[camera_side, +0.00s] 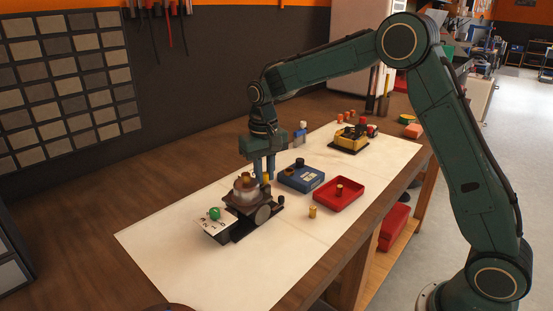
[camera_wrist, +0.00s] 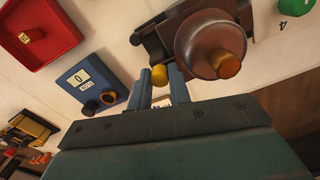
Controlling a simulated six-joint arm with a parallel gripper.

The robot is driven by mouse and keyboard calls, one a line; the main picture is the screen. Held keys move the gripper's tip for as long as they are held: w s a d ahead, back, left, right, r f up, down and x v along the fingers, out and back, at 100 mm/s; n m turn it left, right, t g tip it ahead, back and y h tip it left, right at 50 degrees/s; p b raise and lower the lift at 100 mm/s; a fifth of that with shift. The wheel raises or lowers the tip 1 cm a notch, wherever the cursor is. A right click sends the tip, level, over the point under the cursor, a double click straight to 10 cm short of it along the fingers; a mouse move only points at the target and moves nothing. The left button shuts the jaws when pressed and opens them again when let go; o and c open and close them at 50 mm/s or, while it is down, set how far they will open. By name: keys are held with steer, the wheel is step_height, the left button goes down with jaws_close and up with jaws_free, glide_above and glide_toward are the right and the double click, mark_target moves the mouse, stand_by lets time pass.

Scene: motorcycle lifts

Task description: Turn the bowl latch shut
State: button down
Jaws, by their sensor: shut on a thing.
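The machine with the bowl stands on the pale mat; its round, glassy bowl (camera_side: 243,190) has an orange-brown knob on top. In the wrist view the bowl (camera_wrist: 207,45) is at the upper right, on a dark base (camera_wrist: 152,32). A yellow knob (camera_wrist: 159,75), which looks like the bowl latch, sits beside the bowl. My gripper (camera_side: 264,179) reaches down beside the bowl, and its fingers (camera_wrist: 161,88) are closed on either side of the yellow knob. The latch's lower part and its turn angle are hidden.
A blue box (camera_side: 301,179) with a small display and knobs stands close by on the right. Beyond it is a red tray (camera_side: 345,196) holding a small brass piece. Another brass piece (camera_side: 312,212) stands on the mat.

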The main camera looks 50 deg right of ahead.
mark_target(265, 174)
steer(key=c, duration=1.3)
jaws_free()
step_height(265, 174, up, 14)
steer(key=shift+s, duration=0.1)
steer(key=s+r+n+t, duration=0.2)
steer(key=s+r+t, duration=0.15)
steer(key=s, duration=1.35)
steer(key=s+f+t, duration=0.1)
steer(key=s+f, duration=0.2)
steer(key=s, duration=0.4)
steer(key=s+f+n+t, duration=0.1)
steer(key=s+f, duration=0.2)
steer(key=s, duration=0.5)
steer(key=shift+f, duration=0.15)
